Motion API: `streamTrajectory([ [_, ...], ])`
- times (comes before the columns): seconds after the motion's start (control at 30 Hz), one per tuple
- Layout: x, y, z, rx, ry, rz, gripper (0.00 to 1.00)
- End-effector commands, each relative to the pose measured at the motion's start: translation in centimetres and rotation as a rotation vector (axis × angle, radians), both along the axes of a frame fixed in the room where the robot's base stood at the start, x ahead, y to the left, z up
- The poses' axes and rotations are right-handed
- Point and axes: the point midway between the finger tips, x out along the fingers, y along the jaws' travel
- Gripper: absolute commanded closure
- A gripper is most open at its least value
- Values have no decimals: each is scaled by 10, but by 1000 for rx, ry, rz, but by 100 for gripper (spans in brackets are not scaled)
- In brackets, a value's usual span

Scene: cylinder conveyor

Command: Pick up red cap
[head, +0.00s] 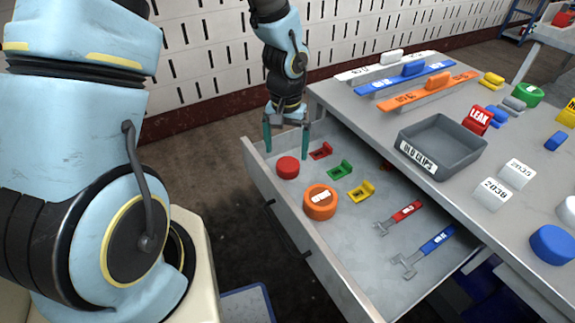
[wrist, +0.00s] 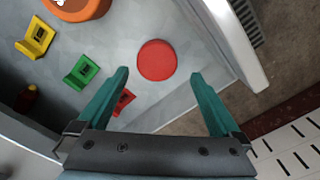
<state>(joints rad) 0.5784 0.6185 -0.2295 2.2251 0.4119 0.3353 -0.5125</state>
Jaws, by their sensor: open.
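The red cap (head: 288,167) is a small round red disc lying in the open drawer, near the drawer's far left corner. In the wrist view the red cap (wrist: 157,60) lies just beyond the fingertips, between their lines. My gripper (head: 286,152) hangs above that corner with its two teal fingers apart and nothing between them. In the wrist view the gripper (wrist: 158,75) is open, with its left finger over part of a red clip (wrist: 122,101).
The drawer (head: 345,275) also holds an orange cap (head: 320,203), green (head: 341,169) and yellow (head: 362,191) clips, and red and blue tools. The drawer walls (wrist: 225,35) stand close by. The table top (head: 350,100) overhangs the drawer's right side.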

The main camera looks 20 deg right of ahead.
Motion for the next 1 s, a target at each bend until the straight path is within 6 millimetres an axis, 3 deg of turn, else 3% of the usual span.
streamTrajectory([
  [0.3, -5, -2, -43, 3, 3, -2, 0],
  [0.6, -4, -2, -46, 1, 1, 0, 0],
  [1.0, -4, -2, -46, 1, 0, -1, 45],
])
